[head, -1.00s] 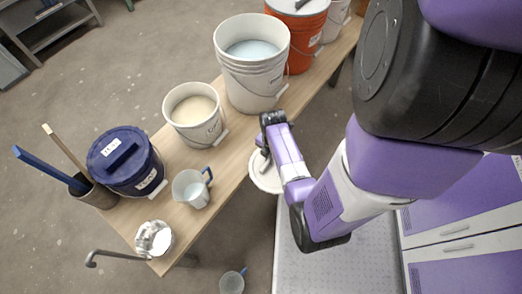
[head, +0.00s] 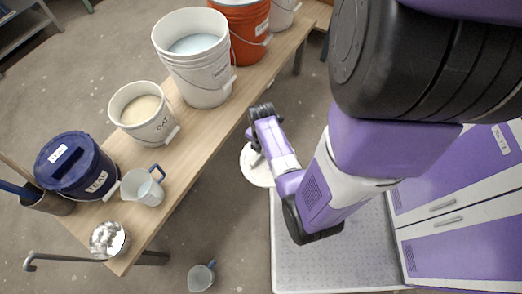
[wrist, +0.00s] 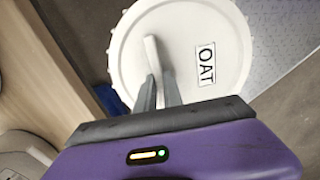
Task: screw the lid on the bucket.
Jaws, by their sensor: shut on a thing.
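My gripper (wrist: 158,92) is shut on the upright handle of a round white lid (wrist: 205,30) with a label reading OAT. In the head view the lid (head: 258,172) hangs over the floor, right of the table edge, partly hidden by my gripper (head: 262,146). A small open white bucket (head: 153,128) with a cream-coloured content and a label that seems to read OAT stands on the table, left of my gripper. The lid and this bucket are well apart.
Another jug (head: 202,277) is on the floor.

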